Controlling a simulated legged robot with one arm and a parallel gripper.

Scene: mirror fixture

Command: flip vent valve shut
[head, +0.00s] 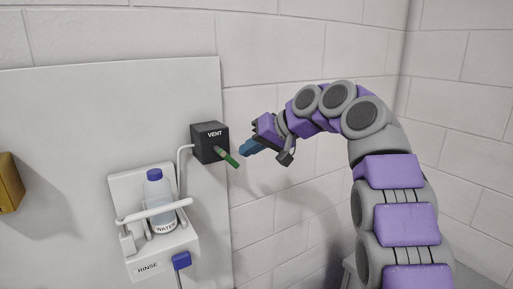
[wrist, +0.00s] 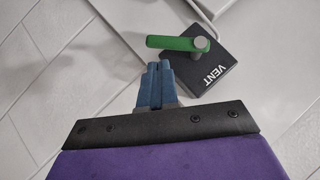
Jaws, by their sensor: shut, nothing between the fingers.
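The vent valve is a black box (head: 207,142) marked VENT on the right edge of the pale panel. Its green lever (head: 227,157) sticks out toward the lower right in the head view. In the wrist view the box (wrist: 208,68) is right of centre and the green lever (wrist: 170,42) points left from a grey pivot. My gripper (head: 245,147) has blue fingers, shut and empty, just right of the lever. In the wrist view the fingertips of my gripper (wrist: 158,66) lie just below the lever; I cannot tell whether they touch it.
A rinse holder (head: 165,262) with a water bottle (head: 158,195) and a white bar (head: 158,211) is on the panel below left. A yellow box (head: 10,183) is at the far left. A thin white tube (head: 180,165) runs from the vent box. The brick wall at right is bare.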

